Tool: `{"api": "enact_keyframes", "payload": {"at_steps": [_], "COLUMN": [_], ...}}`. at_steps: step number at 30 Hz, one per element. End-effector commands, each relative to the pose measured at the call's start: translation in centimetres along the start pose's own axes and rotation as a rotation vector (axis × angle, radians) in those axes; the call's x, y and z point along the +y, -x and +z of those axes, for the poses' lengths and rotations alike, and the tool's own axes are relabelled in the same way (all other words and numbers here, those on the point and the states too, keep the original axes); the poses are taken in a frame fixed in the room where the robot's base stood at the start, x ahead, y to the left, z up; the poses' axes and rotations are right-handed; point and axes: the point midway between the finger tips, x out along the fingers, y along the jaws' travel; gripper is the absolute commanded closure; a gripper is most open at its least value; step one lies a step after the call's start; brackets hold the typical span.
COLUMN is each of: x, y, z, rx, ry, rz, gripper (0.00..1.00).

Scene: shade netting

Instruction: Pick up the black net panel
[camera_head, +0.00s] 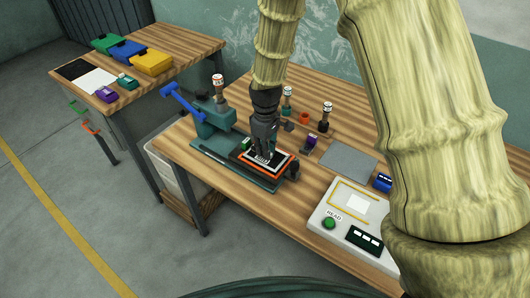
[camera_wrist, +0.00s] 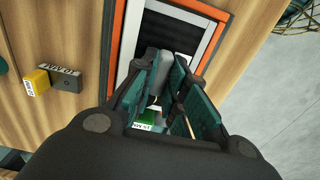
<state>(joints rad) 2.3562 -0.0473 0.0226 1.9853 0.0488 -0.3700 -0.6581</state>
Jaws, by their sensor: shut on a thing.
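The black net panel (camera_head: 259,165) lies at the orange frame (camera_head: 243,162) on the green press base, with a pale border around it. In the wrist view the dark panel (camera_wrist: 168,35) shows inside a grey-white border and the orange frame (camera_wrist: 122,45). My gripper (camera_head: 267,153) points down over it, and its fingers also show in the wrist view (camera_wrist: 165,75). The fingers are shut on the panel, though they hide the exact point of contact. I cannot tell if the panel is lifted at all.
A green press (camera_head: 214,118) with a blue lever (camera_head: 184,101) stands left of the frame. Stamps, a grey plate (camera_head: 347,160) and a white device (camera_head: 347,212) with a green button are to the right. A side table (camera_head: 150,38) holds coloured boxes.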

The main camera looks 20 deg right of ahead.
Motion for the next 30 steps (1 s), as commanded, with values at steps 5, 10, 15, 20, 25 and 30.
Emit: {"api": "enact_keyframes", "payload": {"at_steps": [5, 10, 15, 20, 25, 30], "x": [0.1, -2.6, -6.6, -10.2, -13.2, -14.9], "y": [1.7, 2.4, 2.9, 3.2, 3.6, 3.9], "z": [0.0, 0.6, 1.4, 2.3, 2.9, 3.2], "rx": [0.003, -0.001, 0.0, -0.001, 0.0, 0.0], "ry": [0.001, 0.003, 0.004, 0.003, 0.003, 0.002], "rz": [0.002, 0.001, 0.002, 0.002, 0.001, 0.001], "gripper": [1.0, 1.0, 1.0, 1.0, 1.0, 1.0]}}
